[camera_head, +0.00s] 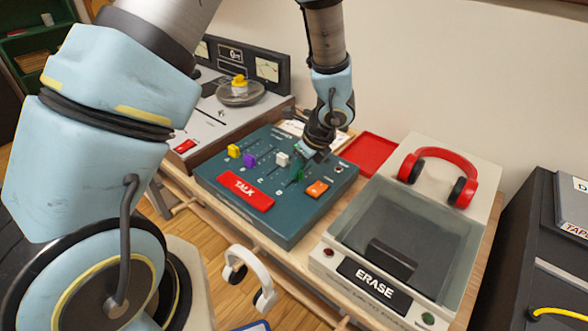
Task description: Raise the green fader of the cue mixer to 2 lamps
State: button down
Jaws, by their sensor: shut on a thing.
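The cue mixer (222,172) is a teal box on the bench in the middle of the view. Its top carries a yellow fader cap (234,151), a purple one (249,160), a white one (282,159) and the green fader (297,174). The fader's slot is mostly hidden, and the lamps are too small or covered to tell how many are lit.
The mixer also has a red TALK button (245,190) and an orange button (317,189). A tape machine (200,125) stands at left. A red tray (369,154) lies behind, an ERASE unit (405,235) with red headphones (440,155) at right. White headphones (255,268) hang in front.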

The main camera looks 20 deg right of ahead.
jog(key=c, duration=0.8)
grip_release()
jog(key=shift+o, duration=0.2)
jog(key=v, duration=1)
jog(key=shift+r, duration=0.4)
jog(key=shift+s, duration=0.1)
jog(key=w+a+r+n+g+h, duration=0.1)
jog(key=a+r+n, duration=0.1)
jog(key=a+n, duration=1.2)
jog(key=w+a+r+n+g+h, duration=0.1)
jog(key=w+a+r+n, duration=0.1)
jog(key=a+n, duration=1.3)
jog(key=shift+a+r, duration=0.8)
jog(key=shift+a, duration=0.3)
jog(key=shift+w, duration=0.1)
